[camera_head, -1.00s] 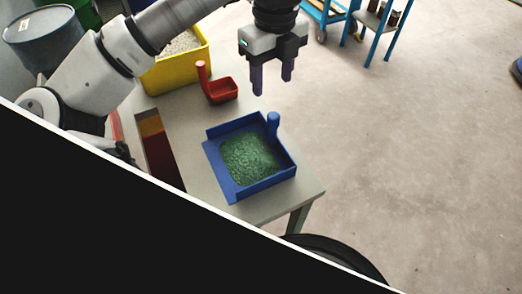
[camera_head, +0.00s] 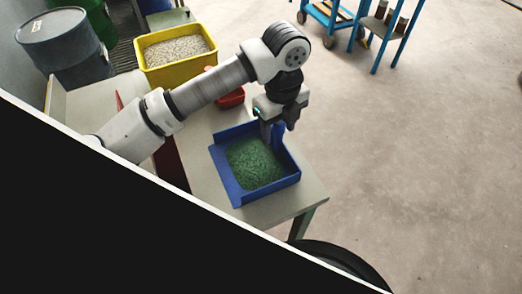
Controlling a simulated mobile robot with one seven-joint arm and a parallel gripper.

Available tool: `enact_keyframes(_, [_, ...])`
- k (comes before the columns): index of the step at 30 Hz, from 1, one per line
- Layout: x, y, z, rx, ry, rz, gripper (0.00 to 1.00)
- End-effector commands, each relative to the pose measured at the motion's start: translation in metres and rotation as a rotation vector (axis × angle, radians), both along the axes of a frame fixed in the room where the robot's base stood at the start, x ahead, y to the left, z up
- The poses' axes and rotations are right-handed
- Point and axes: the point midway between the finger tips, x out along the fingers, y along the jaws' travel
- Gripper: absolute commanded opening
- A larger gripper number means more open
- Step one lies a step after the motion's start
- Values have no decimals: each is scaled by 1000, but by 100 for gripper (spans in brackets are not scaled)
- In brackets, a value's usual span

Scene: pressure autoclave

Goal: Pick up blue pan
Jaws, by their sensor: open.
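The blue pan (camera_head: 230,188) sits on the grey table and holds green granules (camera_head: 254,163). Its upright blue handle at the far right corner is now mostly hidden by my gripper. My gripper (camera_head: 271,132) points down at that corner, with its fingers at the handle. The jaws are open. I cannot tell whether the handle stands between the fingers or whether they touch it.
A red scoop (camera_head: 231,98) lies behind the pan, partly hidden by my arm. A yellow bin (camera_head: 180,68) of pale granules stands at the back. The table edge (camera_head: 313,200) is close on the right. A blue cart (camera_head: 330,20) stands farther off on open floor.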

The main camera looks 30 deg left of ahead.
Motion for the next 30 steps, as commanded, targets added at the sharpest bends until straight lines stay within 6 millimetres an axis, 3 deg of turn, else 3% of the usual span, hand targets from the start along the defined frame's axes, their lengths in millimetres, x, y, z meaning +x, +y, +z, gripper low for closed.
enact_keyframes(6, [0, -1, -23, -1, 0, -1, 52])
enact_keyframes(14, [0, -1, -25, 0, -1, -1, 51])
enact_keyframes(25, [0, 0, -25, 1, 0, 0, 3])
enact_keyframes(30, [0, 0, -25, 1, 0, 0, 0])
